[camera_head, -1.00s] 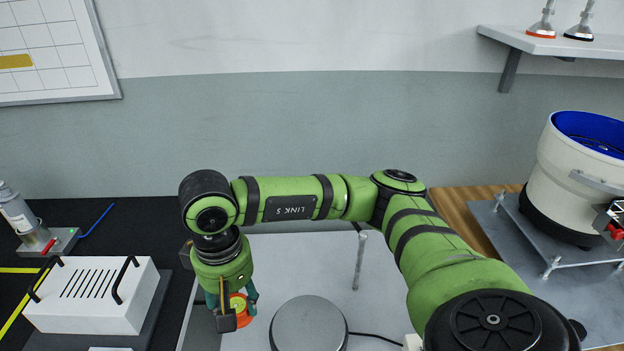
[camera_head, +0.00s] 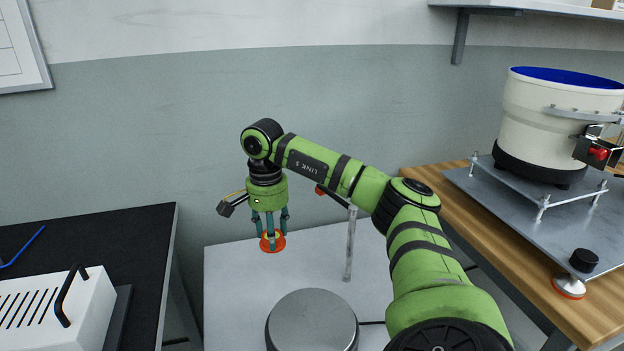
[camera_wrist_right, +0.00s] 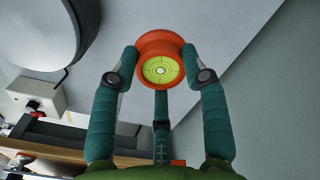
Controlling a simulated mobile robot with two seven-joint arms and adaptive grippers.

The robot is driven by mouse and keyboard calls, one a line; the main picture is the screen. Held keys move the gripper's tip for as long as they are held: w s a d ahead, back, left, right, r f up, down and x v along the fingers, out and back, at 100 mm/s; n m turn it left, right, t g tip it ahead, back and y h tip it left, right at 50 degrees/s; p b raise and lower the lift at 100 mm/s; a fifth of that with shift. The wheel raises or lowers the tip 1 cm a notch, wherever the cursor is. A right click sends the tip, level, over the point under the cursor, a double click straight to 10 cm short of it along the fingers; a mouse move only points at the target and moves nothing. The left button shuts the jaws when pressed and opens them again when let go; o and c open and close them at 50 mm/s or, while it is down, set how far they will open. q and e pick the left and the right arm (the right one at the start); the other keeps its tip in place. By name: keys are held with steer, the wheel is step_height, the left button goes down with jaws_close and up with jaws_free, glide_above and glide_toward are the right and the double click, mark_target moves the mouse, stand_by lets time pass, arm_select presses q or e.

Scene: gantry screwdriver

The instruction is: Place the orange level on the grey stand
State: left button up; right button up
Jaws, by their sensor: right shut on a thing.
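The orange level (camera_head: 272,242) is a small round orange body. In the right wrist view it shows a yellow-green bubble face (camera_wrist_right: 160,70). My right gripper (camera_head: 271,236) points down with its green fingers shut around the level, above the back left part of the white table. The round grey stand (camera_head: 312,322), a low metal disc, is on the white table nearer the front and to the right of the gripper. It also shows at the top left of the wrist view (camera_wrist_right: 38,32). Its top is bare and the level is apart from it. My left gripper is out of view.
A thin upright metal post (camera_head: 350,245) stands on the white table (camera_head: 235,295) behind the stand, near my right arm. A black table (camera_head: 120,250) with a white slotted box (camera_head: 45,310) is at left. A white bowl feeder (camera_head: 550,125) stands on the wooden table at right.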

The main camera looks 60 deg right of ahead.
steer(key=s+d+f+m+b, duration=0.2)
steer(key=d+m, duration=0.1)
steer(key=d, duration=0.3)
steer(key=b, duration=0.2)
glide_above(251, 277)
step_height(251, 277, down, 7)
steer(key=shift+d+r, duration=0.1)
step_height(251, 277, down, 3)
steer(key=shift+f, duration=0.1)
steer(key=shift+w+f, duration=0.1)
steer(key=shift+f, duration=0.35)
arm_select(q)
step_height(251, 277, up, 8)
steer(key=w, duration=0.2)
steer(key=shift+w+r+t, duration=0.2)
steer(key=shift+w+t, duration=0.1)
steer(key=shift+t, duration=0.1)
arm_select(e)
steer(key=o, duration=1.3)
steer(key=shift+f, duration=0.1)
